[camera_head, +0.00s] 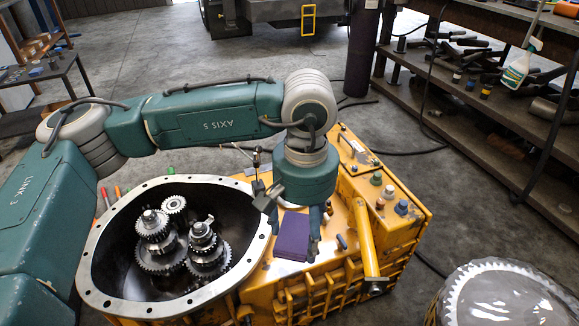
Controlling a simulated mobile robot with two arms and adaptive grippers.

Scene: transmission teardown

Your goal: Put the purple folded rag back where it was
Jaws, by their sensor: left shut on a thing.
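The purple folded rag (292,238) is at the middle of the yellow machine's top, just right of the open housing. My left gripper (314,238) points down at the rag's right edge and is shut on it. The gripper's fingers overlap the rag in the picture, and part of the grip is hidden by the wrist. I cannot tell whether the rag touches the yellow surface below it. My right gripper is not in view.
The open grey housing (92,272) with several gears (155,255) stands left of the rag. A yellow post (365,238) and small coloured caps (388,192) stand to its right. A clear-covered gear (505,295) is at the lower right. Shelves (480,115) hold tools at the right.

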